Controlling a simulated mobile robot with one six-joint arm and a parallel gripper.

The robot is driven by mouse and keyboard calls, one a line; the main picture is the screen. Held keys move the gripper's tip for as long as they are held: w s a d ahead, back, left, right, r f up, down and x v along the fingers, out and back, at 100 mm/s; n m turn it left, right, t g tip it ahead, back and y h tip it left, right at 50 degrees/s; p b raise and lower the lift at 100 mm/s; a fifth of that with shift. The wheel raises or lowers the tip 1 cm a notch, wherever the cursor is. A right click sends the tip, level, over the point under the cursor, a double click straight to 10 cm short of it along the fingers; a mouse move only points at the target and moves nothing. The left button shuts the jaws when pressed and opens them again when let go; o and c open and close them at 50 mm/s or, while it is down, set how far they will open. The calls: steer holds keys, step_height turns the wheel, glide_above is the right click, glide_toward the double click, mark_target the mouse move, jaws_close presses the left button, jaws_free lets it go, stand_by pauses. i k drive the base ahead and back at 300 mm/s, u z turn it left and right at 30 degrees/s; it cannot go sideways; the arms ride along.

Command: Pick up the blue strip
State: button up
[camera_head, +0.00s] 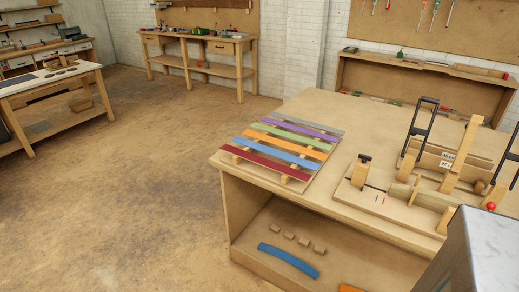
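The blue strip (276,153) lies flat on a low wooden rack near the left end of the large workbench (360,115). It is in a row of parallel coloured strips, between the red strip (265,163) on its near side and the orange strip (285,144) on its far side, with narrow gaps. Green (289,136), purple (301,130) and grey (309,123) strips lie beyond. A curved blue piece (288,261) rests on the shelf below the benchtop. My gripper is not in view.
A wooden clamping jig (400,200) with black handles stands on the bench right of the rack. Small wooden blocks (290,235) and an orange piece (350,288) lie on the lower shelf. The floor left of the bench is clear. Other benches stand along the walls.

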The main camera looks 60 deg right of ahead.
mark_target(277, 154)
steer(key=z, duration=0.1)
steer(key=i, duration=1.4)
steer(key=z, duration=0.25)
